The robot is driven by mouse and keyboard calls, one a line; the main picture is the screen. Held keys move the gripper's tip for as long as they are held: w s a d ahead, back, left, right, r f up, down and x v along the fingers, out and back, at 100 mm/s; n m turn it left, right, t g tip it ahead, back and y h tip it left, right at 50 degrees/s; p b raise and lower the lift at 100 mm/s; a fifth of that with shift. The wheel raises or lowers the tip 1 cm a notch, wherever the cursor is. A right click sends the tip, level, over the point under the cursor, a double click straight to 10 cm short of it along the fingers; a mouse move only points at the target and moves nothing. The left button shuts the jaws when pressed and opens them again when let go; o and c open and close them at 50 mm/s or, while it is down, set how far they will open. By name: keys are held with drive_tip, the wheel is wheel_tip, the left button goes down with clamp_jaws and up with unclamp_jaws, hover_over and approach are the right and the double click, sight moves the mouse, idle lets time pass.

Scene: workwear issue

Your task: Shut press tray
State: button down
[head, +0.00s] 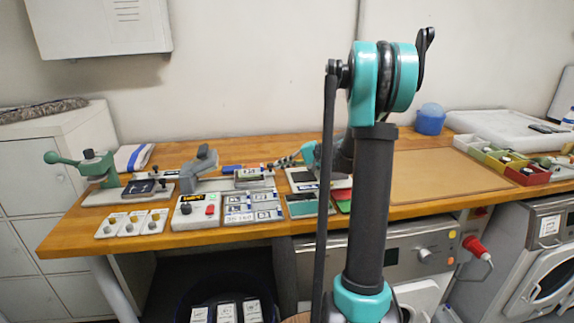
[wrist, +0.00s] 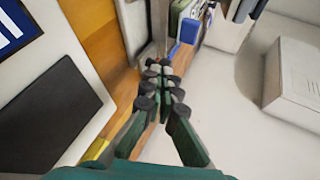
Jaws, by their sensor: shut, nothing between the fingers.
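A grey press (head: 200,168) with a raised handle stands on the bench, left of centre in the head view. My gripper (head: 284,162) is above the back of the bench, right of the grey press, partly hidden by my arm. In the wrist view my gripper (wrist: 165,85) has its fingers together and empty. A black pad (wrist: 42,120) on a white plate lies left of the fingers.
A green lever press (head: 97,164) stands at the bench's left end. Switch blocks (head: 132,223) and a control box (head: 196,211) line the front edge. A brown mat (head: 425,176) lies clear on the right, beside colored bins (head: 500,160). The wall is close behind.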

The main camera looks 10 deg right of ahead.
drive_tip(key=a, duration=1.3)
drive_tip(key=shift+a, duration=0.15)
